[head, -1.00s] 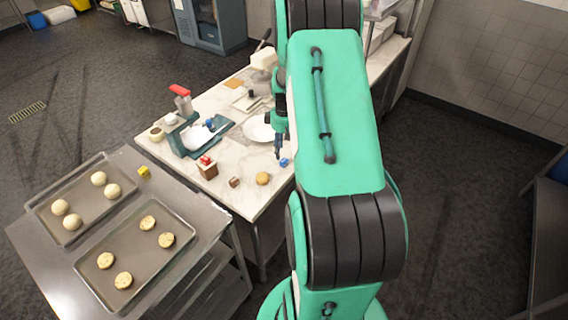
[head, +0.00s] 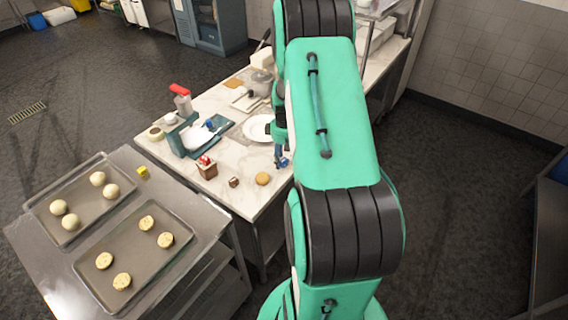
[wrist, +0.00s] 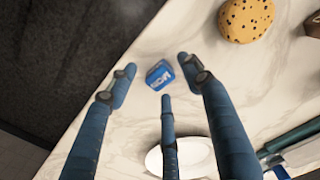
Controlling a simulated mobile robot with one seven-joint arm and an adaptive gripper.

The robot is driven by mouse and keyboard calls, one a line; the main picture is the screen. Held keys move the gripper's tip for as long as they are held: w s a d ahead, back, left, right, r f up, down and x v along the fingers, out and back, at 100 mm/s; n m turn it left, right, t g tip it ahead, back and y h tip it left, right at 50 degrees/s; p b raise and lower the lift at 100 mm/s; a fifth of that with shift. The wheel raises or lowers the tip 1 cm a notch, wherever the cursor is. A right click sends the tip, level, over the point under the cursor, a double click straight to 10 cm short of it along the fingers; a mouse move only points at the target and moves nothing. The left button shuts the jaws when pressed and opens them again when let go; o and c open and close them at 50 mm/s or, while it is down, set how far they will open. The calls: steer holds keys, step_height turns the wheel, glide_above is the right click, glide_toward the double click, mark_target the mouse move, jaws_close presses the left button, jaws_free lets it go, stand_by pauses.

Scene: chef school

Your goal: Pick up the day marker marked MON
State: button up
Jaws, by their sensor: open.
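The blue day marker, a small cube (wrist: 160,75), lies on the marble counter; white lettering on it seems to read MON. In the wrist view it sits between the spread fingers of my gripper (wrist: 155,80), near the tips, with no finger clearly touching it. In the head view my gripper (head: 280,157) points down at the counter's right part, and the blue cube (head: 284,162) is partly hidden by the fingers. My gripper is open and empty.
A cookie (head: 262,178), a brown cube (head: 234,182) and a small brown box (head: 207,168) stand left of my gripper. A white plate (head: 256,128) lies behind it. A steel cart (head: 130,165) with two trays and a yellow cube (head: 143,172) adjoins the counter.

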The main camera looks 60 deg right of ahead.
mark_target(284, 160)
steer(key=c, duration=1.1)
steer(key=shift+r, duration=0.1)
steer(key=shift+r, duration=0.8)
step_height(284, 160, up, 2)
steer(key=shift+s+a+p, duration=0.1)
steer(key=shift+p, duration=0.25)
steer(key=s+a, duration=0.7)
steer(key=s+a+r+p, duration=0.1)
steer(key=s+a, duration=0.2)
steer(key=a, duration=0.1)
steer(key=shift+s+a+r, duration=0.1)
steer(key=shift+s+a, duration=0.1)
steer(key=shift+s, duration=0.2)
